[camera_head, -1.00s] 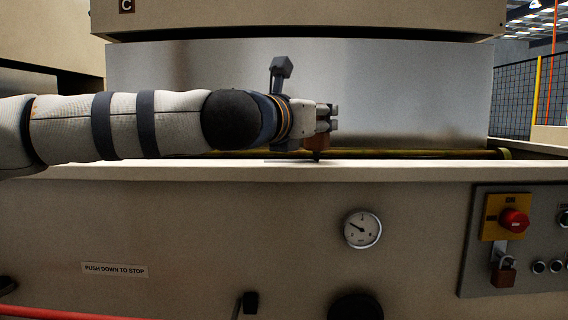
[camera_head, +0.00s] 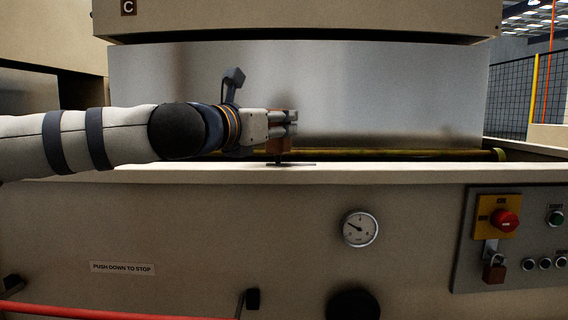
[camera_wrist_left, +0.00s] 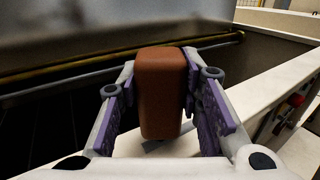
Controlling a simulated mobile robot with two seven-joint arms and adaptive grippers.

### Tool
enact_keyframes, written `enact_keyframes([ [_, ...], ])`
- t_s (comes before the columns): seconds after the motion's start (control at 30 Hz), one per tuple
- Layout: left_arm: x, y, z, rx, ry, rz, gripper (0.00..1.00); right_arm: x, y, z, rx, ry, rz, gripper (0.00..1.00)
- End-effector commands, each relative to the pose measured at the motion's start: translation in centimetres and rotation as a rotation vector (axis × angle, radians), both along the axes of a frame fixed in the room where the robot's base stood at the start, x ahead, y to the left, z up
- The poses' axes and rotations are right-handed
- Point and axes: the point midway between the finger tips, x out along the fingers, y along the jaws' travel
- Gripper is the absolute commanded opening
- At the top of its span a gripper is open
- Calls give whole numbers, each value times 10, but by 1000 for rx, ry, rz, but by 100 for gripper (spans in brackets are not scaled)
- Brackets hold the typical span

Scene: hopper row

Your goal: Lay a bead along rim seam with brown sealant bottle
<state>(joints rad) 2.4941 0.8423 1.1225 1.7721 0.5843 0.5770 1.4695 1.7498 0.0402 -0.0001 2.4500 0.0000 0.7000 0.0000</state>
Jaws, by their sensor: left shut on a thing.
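My left gripper (camera_head: 282,127) reaches in from the left above the cream rim (camera_head: 400,173) of the hopper. It is shut on the brown sealant bottle (camera_head: 279,147). The bottle's dark nozzle (camera_head: 281,158) points down at the rim; I cannot tell whether it touches. A thin dark strip (camera_head: 301,164) lies on the rim top by the nozzle and to its right; I cannot tell if it is seam or bead. The left wrist view shows the bottle (camera_wrist_left: 161,95) between both fingers, hiding its nozzle. My right gripper is not in view.
A yellow bar (camera_head: 400,154) runs behind the rim, below a metal panel (camera_head: 390,95). The front carries a gauge (camera_head: 360,228), a control panel with a red knob (camera_head: 504,220) and padlock (camera_head: 494,270), and a red rail (camera_head: 120,311) low down.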

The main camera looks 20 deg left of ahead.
Motion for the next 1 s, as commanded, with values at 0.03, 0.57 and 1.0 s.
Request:
enact_keyframes([
  [0.03,-4,7,5,-1,-5,3,0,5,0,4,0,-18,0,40],
  [0.57,-7,23,0,0,0,0,0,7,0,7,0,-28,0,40],
  [1.0,-12,43,-1,0,1,0,0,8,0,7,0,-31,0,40],
])
